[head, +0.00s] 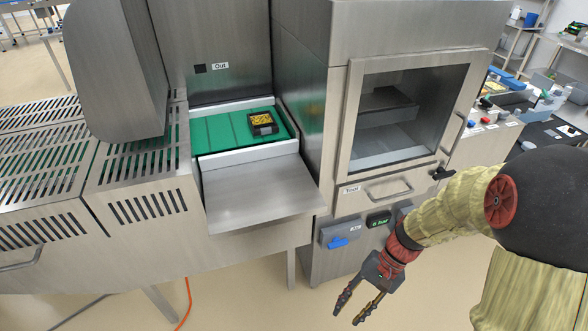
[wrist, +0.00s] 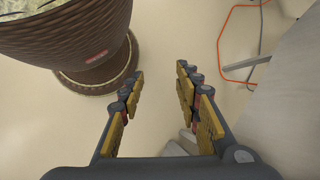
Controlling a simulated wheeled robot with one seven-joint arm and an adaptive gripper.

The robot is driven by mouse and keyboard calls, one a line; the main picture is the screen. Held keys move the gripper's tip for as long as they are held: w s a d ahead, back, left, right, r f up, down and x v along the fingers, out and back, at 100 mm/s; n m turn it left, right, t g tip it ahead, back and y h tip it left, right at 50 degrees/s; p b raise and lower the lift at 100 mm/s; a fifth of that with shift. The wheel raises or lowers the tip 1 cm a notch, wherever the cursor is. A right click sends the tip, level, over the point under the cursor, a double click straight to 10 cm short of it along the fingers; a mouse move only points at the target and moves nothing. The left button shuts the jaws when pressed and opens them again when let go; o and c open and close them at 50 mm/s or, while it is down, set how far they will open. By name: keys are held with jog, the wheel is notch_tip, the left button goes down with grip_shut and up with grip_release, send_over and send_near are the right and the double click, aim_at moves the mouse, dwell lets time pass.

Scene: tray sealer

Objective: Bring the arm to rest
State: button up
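My gripper (head: 358,301) hangs in front of the tray sealer (head: 338,190), low and pointing down over the floor. In the wrist view my gripper (wrist: 160,90) has its two fingers well apart, with only floor between them. It is open and holds nothing. My arm comes in from the right side of the head view, bent at the elbow. The sealer's windowed door (head: 408,118) looks shut, and a drawer handle (head: 388,188) shows below it.
A black tray with yellow contents (head: 262,122) sits on the green belt (head: 222,132) under the "Out" label. A metal shelf (head: 258,190) juts out before it. An orange cable (head: 187,305) lies on the floor at left. A cluttered bench (head: 500,115) stands behind right.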

jog(key=s+d+r+n+t+h, duration=0.2)
jog(key=r+t, duration=0.2)
jog(key=r, duration=0.8)
jog(key=s+d+r+n+t+h, duration=0.2)
jog(key=r+t, duration=0.3)
jog(key=r, duration=0.8)
jog(key=shift+d+r+n+h, duration=0.15)
jog(key=shift+r+n+h, duration=0.15)
jog(key=shift+n+h, duration=0.45)
